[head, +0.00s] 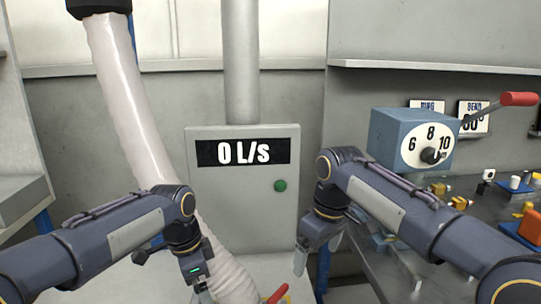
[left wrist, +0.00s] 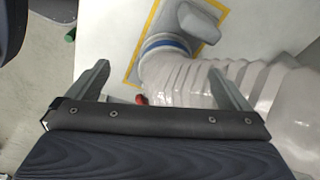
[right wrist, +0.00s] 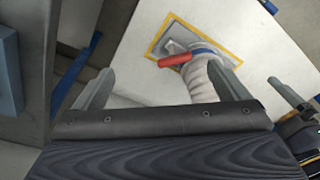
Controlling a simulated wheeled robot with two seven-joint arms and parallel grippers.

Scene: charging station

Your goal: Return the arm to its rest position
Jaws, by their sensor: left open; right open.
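My left arm comes in from the left in the head view, and its gripper (head: 203,292) points down in front of the white ribbed hose. In the left wrist view the left gripper (left wrist: 160,85) is open, its fingers wide apart, with the hose (left wrist: 215,80) beyond and between them. My right arm comes in from the right, and its gripper (head: 315,250) hangs down in front of the grey cabinet. In the right wrist view the right gripper (right wrist: 168,85) is open and empty. The hose end with a red handle (right wrist: 175,60) shows beyond its fingers.
A grey cabinet (head: 240,215) with a "0 L/s" display (head: 243,152) and green button (head: 280,186) stands in the middle. On the right, a dark bench holds a blue dial box (head: 385,135) with a red-handled lever (head: 518,99) and several small parts.

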